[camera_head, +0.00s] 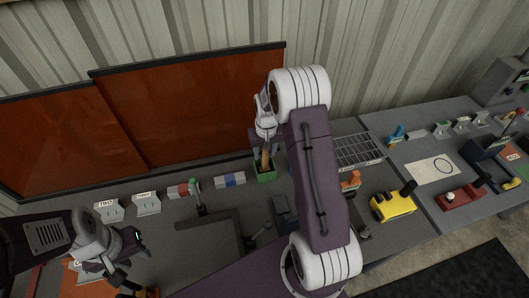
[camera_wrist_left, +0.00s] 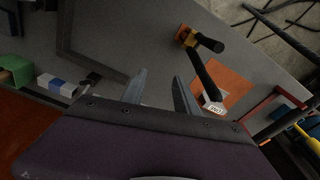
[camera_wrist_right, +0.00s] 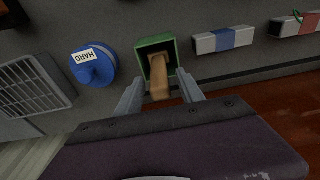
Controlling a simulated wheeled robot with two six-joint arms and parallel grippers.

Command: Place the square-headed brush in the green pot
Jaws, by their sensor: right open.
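The green pot (camera_head: 264,176) stands on the grey bench near the rust-red panel. In the right wrist view the pot (camera_wrist_right: 143,47) is open towards me, and a tan wooden piece (camera_wrist_right: 158,80), seemingly the brush, stands in it. Its head is hidden inside, so I cannot tell its shape. My right gripper (camera_head: 265,146) is above the pot. Its fingers (camera_wrist_right: 160,92) are apart, on either side of the wooden piece, without visible contact. My left gripper (camera_wrist_left: 159,76) is open and empty over the bench's left part; it shows at lower left in the head view (camera_head: 127,277).
A blue round object labelled HARD (camera_wrist_right: 95,66) and a blue-white block (camera_head: 230,180) flank the pot. A wire rack (camera_head: 358,150) and a yellow block-like tool (camera_head: 392,207) are to the right. A black-handled orange tool (camera_wrist_left: 187,37) lies near my left gripper.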

